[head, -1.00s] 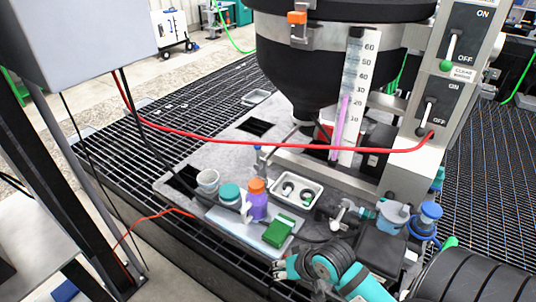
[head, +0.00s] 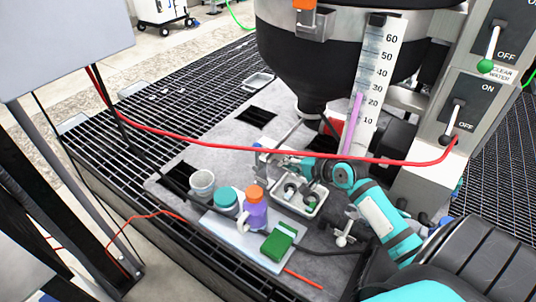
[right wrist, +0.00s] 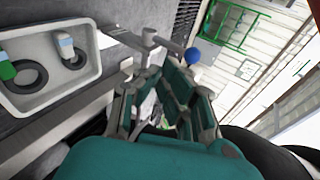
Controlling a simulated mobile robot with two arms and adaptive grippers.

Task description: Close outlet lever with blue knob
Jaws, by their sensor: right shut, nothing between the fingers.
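The outlet lever shows in the right wrist view as a grey metal bar (right wrist: 165,43) ending in a round blue knob (right wrist: 192,56). In the head view the small blue knob (head: 257,147) is at the outlet below the black hopper. My right gripper (head: 271,158) reaches in from the right, its tip close beside this lever and partly covering it. In the right wrist view my right gripper (right wrist: 166,73) is shut and empty, its fingertips just below the lever bar. I cannot tell whether they touch it. My left gripper is not in view.
A white tray (head: 281,200) with round parts lies under my right arm. A purple bottle (head: 256,212), a teal-lidded jar (head: 226,198), a white cup (head: 202,180) and a green box (head: 276,245) stand nearby. A red hose (head: 230,148) crosses above. A white lever (head: 345,238) stands at right.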

